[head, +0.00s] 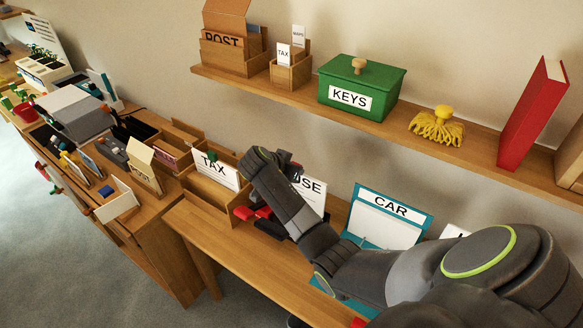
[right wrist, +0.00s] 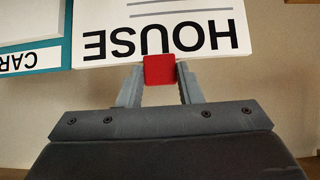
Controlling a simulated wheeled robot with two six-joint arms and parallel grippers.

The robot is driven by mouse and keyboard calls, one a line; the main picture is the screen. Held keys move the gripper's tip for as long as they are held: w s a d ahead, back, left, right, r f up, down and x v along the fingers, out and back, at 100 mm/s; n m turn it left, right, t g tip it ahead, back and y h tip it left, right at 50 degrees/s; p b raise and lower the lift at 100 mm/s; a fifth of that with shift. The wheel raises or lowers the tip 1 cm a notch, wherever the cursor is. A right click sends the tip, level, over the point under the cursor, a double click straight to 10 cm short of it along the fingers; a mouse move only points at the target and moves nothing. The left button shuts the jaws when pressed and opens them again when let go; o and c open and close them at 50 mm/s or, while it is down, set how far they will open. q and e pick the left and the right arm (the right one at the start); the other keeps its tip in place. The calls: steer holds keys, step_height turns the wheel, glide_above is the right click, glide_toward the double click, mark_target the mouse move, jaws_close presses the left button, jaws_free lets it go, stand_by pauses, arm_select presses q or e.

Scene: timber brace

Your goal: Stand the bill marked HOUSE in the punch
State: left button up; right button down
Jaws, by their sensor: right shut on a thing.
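The HOUSE bill (right wrist: 160,28) is a white card with black letters and grey lines, upside down in the right wrist view. My right gripper (right wrist: 159,80) is shut on the small red tab (right wrist: 159,68) at its lettered edge. My right gripper (head: 290,168) is mostly hidden there behind the wrist. A dark device with red parts (head: 268,224) sits on the desk below my forearm; it may be the punch, but I cannot tell surely. My left gripper is not in view.
A teal-framed CAR card (head: 386,220) stands just right of the bill. A wooden TAX box (head: 213,190) stands left. Above is a shelf (head: 402,130) with a green KEYS box (head: 361,88) and a red book (head: 533,115). Bare desk (head: 255,258) lies in front.

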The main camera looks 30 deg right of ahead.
step_height(320, 180, down, 5)
steer(key=b, duration=0.3)
steer(key=shift+f, duration=0.15)
stand_by(0.7)
steer(key=shift+c, duration=2.3)
jaws_free()
step_height(320, 180, up, 8)
steer(key=p, duration=0.6)
steer(key=shift+p, duration=0.35)
